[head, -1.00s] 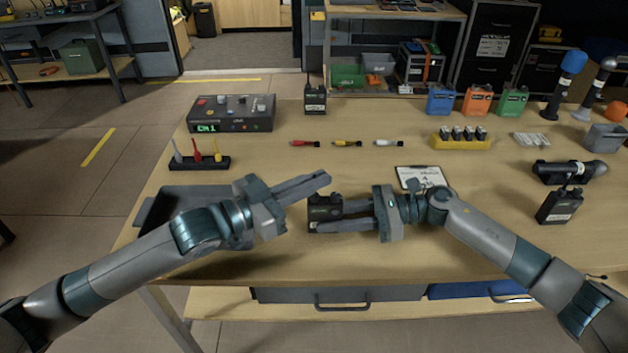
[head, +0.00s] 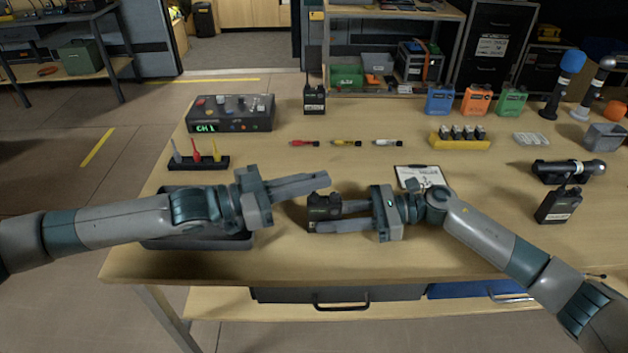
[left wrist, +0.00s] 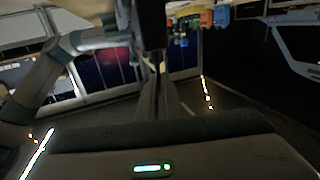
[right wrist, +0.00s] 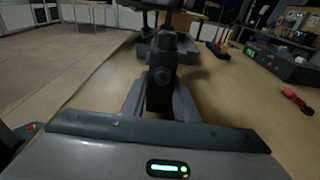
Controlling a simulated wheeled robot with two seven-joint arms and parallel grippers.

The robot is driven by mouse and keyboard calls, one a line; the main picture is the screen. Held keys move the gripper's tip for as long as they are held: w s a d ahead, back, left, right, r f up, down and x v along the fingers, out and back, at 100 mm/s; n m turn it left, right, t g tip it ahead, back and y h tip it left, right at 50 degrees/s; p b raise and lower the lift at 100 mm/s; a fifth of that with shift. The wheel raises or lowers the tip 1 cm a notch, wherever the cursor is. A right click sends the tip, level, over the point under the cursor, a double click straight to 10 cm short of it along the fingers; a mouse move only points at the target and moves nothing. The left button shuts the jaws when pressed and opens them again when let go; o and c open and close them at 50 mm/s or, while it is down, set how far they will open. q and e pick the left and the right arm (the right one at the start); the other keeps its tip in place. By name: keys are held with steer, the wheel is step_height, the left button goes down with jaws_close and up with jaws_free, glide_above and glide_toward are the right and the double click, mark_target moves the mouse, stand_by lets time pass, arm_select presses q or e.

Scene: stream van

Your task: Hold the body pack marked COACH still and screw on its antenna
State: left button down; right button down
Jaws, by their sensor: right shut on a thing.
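A black body pack (head: 323,207) is held near the front middle of the table; it also shows in the right wrist view (right wrist: 161,82), with a round fitting on its near face. Its marking cannot be read. My right gripper (head: 340,217) is shut on it from the right. My left gripper (head: 326,183) is just above and behind the pack, its fingers pointing right with a narrow, apparently empty gap; the fingers also show in the left wrist view (left wrist: 160,100). No antenna is visible on the held pack. Three short sticks, red, yellow and grey, stand in a black rack (head: 200,164).
A dark tray (head: 200,243) lies under my left forearm. Behind are a control box (head: 230,113), another pack with an antenna (head: 314,99), and red (head: 304,142), yellow (head: 346,142) and white (head: 387,142) small pieces. A pack (head: 558,205) stands at right. A clipboard (head: 420,177) lies behind my right wrist.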

arm_select(q)
steer(key=shift+d+r+m+g, duration=0.15)
steer(key=shift+m+g, duration=0.15)
steer(key=shift+g, duration=0.3)
steer(key=shift+m+g+h, duration=0.3)
steer(key=shift+w+g, duration=0.1)
steer(key=shift+g, duration=0.3)
steer(key=m+g, duration=0.2)
steer(key=shift+w+g, duration=0.1)
steer(key=shift+g, duration=0.2)
steer(key=shift+a+f+m+g, duration=0.1)
steer(key=shift+a+m+g, duration=0.05)
steer(key=shift+m+g, duration=0.45)
steer(key=shift+a+f+m+g, duration=0.1)
steer(key=shift+m+g, duration=0.3)
steer(key=shift+g, duration=0.4)
arm_select(e)
steer(key=shift+d, duration=0.1)
arm_select(q)
steer(key=shift+m+g+y, duration=0.5)
steer(key=shift+m+g, duration=0.9)
steer(key=shift+g, duration=0.9)
arm_select(e)
steer(key=shift+w, duration=0.1)
